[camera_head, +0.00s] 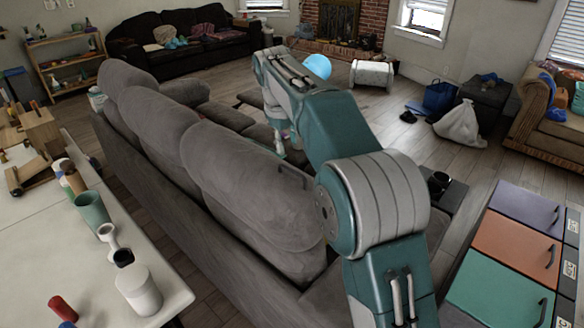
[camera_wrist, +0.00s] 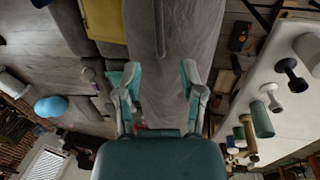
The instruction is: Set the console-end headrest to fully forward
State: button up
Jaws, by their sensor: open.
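The grey sofa (camera_head: 150,190) has several padded headrests along its back. The nearest headrest (camera_head: 250,185), closest to the dark console (camera_head: 450,192), carries a thin dark bar handle (camera_head: 293,177) near its top right corner. I cannot tell how far forward it is tilted. In the wrist view, my gripper (camera_wrist: 160,78) has its two fingers spread wide, with grey upholstery (camera_wrist: 178,60) behind them and nothing between them. A dark bar (camera_wrist: 160,28) shows beyond the fingertips. In the head view my arm covers part of the sofa and most of the gripper.
A white table (camera_head: 95,265) with cups and a white jar (camera_head: 138,290) runs along the left. A cabinet with coloured drawers (camera_head: 505,270) stands at the right. A white bag (camera_head: 462,125) lies on the open wooden floor beyond.

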aim_at(293, 171)
jog(key=f, duration=0.2)
jog(key=d+f, duration=0.1)
jog(key=f, duration=0.2)
jog(key=w+f, duration=0.1)
jog(key=f, duration=0.2)
jog(key=shift+w+d+f, duration=0.1)
jog(key=shift+d+f, duration=0.1)
jog(key=shift+f, duration=0.05)
grip_shut()
